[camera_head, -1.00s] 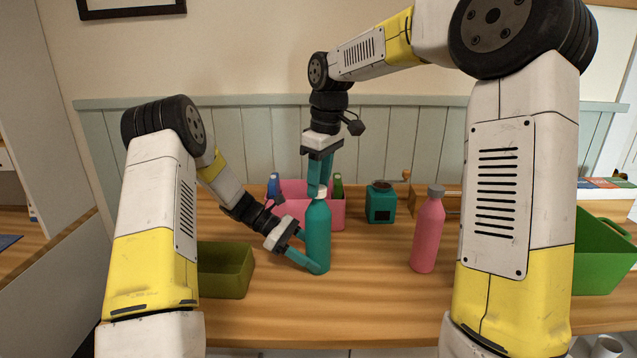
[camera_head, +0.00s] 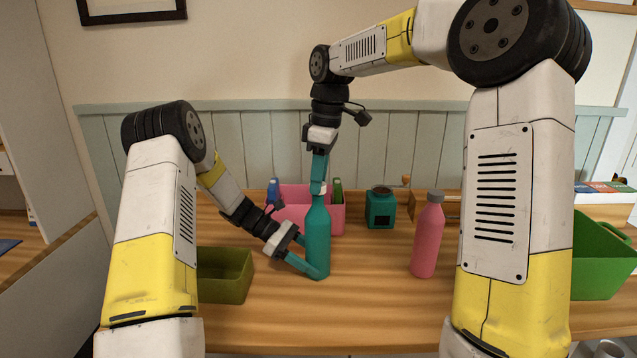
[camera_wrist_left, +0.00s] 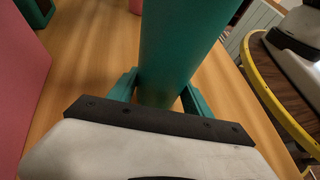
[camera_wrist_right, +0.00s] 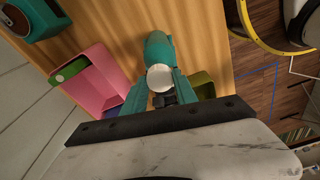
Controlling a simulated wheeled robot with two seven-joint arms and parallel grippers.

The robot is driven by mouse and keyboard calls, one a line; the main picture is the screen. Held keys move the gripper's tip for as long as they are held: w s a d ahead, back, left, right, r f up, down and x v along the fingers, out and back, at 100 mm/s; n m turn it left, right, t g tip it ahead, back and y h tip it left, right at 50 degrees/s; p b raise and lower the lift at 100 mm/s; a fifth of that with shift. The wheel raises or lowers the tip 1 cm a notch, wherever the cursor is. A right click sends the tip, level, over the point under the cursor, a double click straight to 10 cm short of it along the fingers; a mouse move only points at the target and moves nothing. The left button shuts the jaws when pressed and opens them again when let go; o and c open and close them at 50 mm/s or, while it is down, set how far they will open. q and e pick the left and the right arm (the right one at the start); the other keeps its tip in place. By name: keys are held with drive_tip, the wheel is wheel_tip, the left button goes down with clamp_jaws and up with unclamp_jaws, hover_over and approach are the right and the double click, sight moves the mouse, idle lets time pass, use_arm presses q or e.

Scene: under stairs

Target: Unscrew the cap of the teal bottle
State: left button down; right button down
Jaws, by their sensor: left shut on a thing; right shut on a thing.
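The teal bottle (camera_head: 318,240) stands upright on the wooden table, near the middle of the head view. Its white cap (camera_wrist_right: 160,78) shows at the top of the bottle in the right wrist view. My left gripper (camera_head: 312,268) is shut on the bottle's lower body from the left; the left wrist view shows its fingers on both sides of the teal body (camera_wrist_left: 180,50). My right gripper (camera_head: 319,186) points straight down from above and is shut on the cap, whose sides its fingers partly hide.
A pink bin (camera_head: 297,219) holding bottles stands behind the teal bottle. An olive tray (camera_head: 222,289) lies left, a teal canister (camera_head: 380,208) behind right, a pink bottle (camera_head: 427,240) right, and a green bin (camera_head: 598,262) far right. Bare table lies between the two bottles.

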use_arm(q)
drive_tip(key=shift+a+f, duration=0.1)
drive_tip(key=shift+f, duration=0.05)
use_arm(e)
drive_tip(key=shift+r, duration=0.4)
drive_tip(key=shift+r, duration=3)
use_arm(q)
drive_tip(key=shift+c, duration=1.9)
unclamp_jaws()
drive_tip(key=shift+r, duration=0.2)
